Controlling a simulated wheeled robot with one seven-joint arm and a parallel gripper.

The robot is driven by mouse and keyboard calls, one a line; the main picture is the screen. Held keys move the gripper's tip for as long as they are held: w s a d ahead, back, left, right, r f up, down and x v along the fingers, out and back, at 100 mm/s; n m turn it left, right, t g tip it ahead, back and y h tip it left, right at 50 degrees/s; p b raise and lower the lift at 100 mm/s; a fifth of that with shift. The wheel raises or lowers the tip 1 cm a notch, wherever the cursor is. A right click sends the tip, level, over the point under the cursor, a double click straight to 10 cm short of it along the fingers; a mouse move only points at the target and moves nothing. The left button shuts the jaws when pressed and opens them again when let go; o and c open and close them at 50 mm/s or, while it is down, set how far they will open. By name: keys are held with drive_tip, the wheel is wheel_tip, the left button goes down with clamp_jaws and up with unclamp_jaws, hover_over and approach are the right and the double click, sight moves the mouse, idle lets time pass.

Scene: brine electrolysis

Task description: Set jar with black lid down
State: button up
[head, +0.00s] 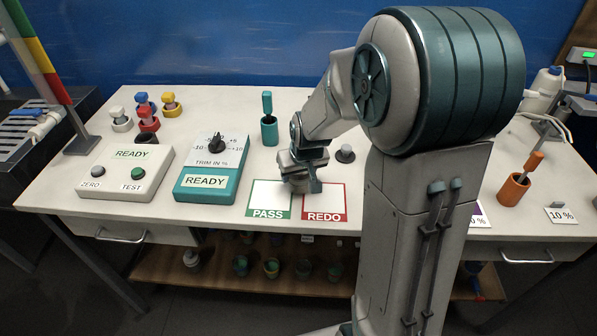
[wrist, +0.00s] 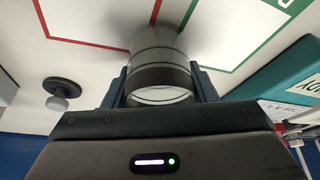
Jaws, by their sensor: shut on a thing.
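My gripper (wrist: 162,88) is shut on a pale grey jar (wrist: 158,48) with a dark band around it, one finger on each side. In the head view my gripper (head: 303,184) is low over the table at the far edge of the green PASS frame (head: 269,213) and the red REDO frame (head: 326,216), near where they meet. The jar (head: 298,187) is mostly hidden there by my gripper.
A small grey knob on a dark disc (head: 345,154) stands right of my gripper. A teal cup (head: 268,130) stands behind, and the teal TRIM box (head: 212,170) is to the left. An orange cup (head: 514,188) is far right. Inside the frames is clear.

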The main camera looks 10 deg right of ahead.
drive_tip(key=shift+f, duration=0.15)
drive_tip(key=o, duration=1.2)
drive_tip(key=shift+r, duration=0.4)
drive_tip(key=v, duration=1.1)
drive_tip(key=shift+m+g, duration=0.6)
drive_tip(key=shift+g, duration=0.3)
drive_tip(key=s, duration=1.1)
drive_tip(key=s+f, duration=0.1)
drive_tip(key=s, duration=0.4)
drive_tip(key=shift+s+a+f, duration=0.1)
drive_tip(key=shift+s+a, duration=0.05)
drive_tip(key=shift+s, duration=0.25)
